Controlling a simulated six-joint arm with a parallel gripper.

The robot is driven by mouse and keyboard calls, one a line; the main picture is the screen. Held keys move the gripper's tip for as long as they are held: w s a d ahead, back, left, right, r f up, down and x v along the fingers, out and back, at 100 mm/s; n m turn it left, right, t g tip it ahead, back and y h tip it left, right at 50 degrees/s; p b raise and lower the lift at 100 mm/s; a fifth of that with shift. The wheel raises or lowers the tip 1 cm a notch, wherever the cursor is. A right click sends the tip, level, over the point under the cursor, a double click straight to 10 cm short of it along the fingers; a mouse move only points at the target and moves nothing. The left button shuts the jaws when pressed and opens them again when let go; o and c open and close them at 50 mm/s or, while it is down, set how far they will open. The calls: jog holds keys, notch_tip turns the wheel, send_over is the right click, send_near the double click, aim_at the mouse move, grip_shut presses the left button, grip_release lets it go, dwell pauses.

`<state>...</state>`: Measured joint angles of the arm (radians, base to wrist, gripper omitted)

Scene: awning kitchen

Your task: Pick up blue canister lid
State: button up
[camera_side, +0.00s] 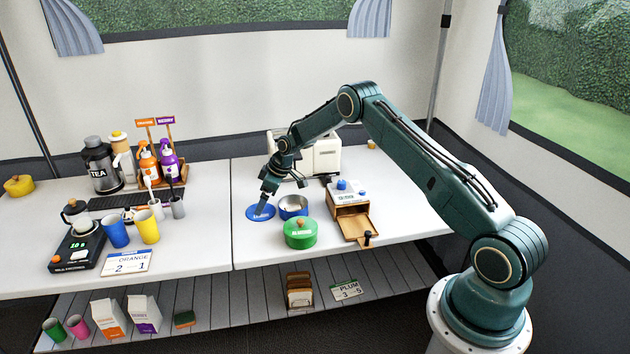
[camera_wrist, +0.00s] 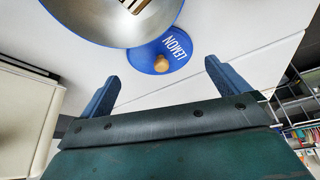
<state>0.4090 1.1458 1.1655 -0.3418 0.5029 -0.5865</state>
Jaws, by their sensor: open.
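The blue canister lid (camera_wrist: 177,47) lies flat on the white table and reads "LEMON" in the wrist view, with a round wooden knob (camera_wrist: 161,63) on it. In the side view the lid (camera_side: 254,214) lies just left of the open blue canister (camera_side: 293,204). My gripper (camera_side: 262,207) is low over the lid there and covers part of it. In the wrist view my gripper (camera_wrist: 158,72) is open, with the knob showing between and beyond its two fingertips. I cannot tell whether it touches the lid. The canister (camera_wrist: 125,36) holds something pale and brown, partly cut off by the frame.
A green lidded pot (camera_side: 300,236) stands in front of the canister. A wooden drawer box (camera_side: 352,215) is to its right and a cream appliance (camera_side: 318,155) behind. Cups (camera_side: 116,232), bottles and a scale (camera_side: 74,252) stand at left. The table between is clear.

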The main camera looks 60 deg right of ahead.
jog(key=shift+x, duration=1.65)
jog(key=shift+c, duration=0.4)
jog(key=c, duration=0.7)
